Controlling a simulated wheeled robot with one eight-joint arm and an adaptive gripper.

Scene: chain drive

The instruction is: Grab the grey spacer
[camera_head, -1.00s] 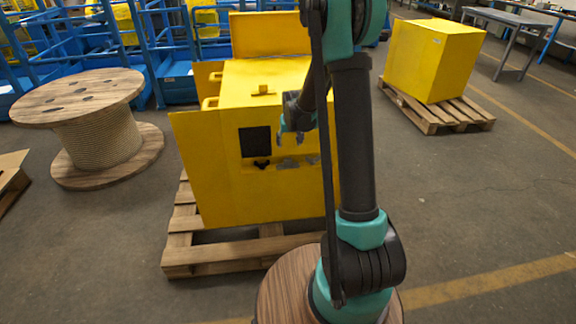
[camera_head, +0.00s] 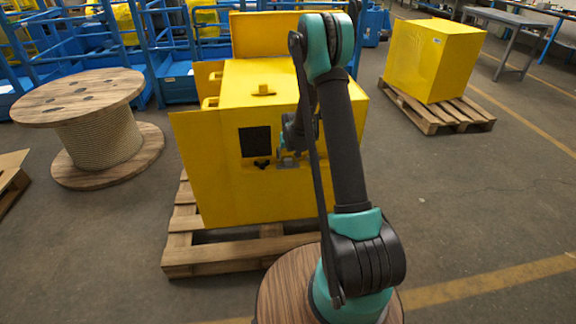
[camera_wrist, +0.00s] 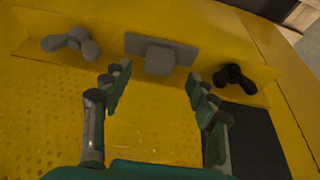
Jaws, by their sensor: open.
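A grey block on a flat grey plate (camera_wrist: 160,56) lies on the ledge of the yellow housing, and I take it to be the spacer. A grey three-lobed piece (camera_wrist: 70,42) is left of it in the wrist view, and a black three-lobed piece (camera_wrist: 235,78) is right of it. My gripper (camera_wrist: 158,82) is open, its two teal fingers apart and pointing toward the block, with nothing between them. In the head view my gripper (camera_head: 286,156) is at the ledge and partly hides the grey pieces. The black piece (camera_head: 262,165) shows to its left.
The yellow housing (camera_head: 215,180) stands on a wooden pallet (camera_head: 195,256), with a dark square window (camera_head: 255,142) above the ledge. A cable reel (camera_head: 100,140) stands to the left. A yellow box (camera_head: 432,58) on another pallet is at the right. The floor between is clear.

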